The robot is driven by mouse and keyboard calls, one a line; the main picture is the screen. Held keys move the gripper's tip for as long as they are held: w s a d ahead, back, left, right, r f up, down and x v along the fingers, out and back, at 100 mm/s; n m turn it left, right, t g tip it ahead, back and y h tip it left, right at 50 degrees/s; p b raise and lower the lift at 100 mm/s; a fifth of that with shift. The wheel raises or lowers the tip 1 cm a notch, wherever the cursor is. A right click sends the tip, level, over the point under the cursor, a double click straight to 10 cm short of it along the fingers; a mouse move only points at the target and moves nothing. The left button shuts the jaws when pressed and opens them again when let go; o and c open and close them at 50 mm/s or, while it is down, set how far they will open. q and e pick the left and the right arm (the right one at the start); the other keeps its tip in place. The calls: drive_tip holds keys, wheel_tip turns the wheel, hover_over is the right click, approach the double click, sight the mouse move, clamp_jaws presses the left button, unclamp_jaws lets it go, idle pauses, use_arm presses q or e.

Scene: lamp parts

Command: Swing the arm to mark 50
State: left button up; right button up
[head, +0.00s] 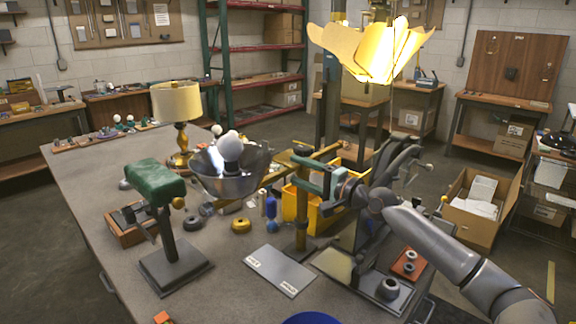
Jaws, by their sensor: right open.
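A brass post (301,222) stands upright on the bench, with a brass horizontal arm (318,153) near its top. I cannot make out a scale or a mark 50 on it. My right gripper (306,176) comes in from the right and is open beside the top of the post, with its teal fingers pointing left. Whether a finger touches the brass arm, I cannot tell. A metal bowl-shaped reflector (226,180) with a white bulb (231,146) is left of the post. My left gripper is not in view.
A yellow bin (328,214) is behind the post. A green-topped stand (155,178) and a lit table lamp (176,103) are at left. A grey plate (280,270) lies in front of the post. A glowing petal-shaped shade (372,52) is above, and an orange tray (408,265) is at right.

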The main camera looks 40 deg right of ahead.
sight(288, 165)
drive_tip(key=shift+w+a, duration=0.15)
drive_tip(key=shift+w, duration=1.85)
clamp_jaws()
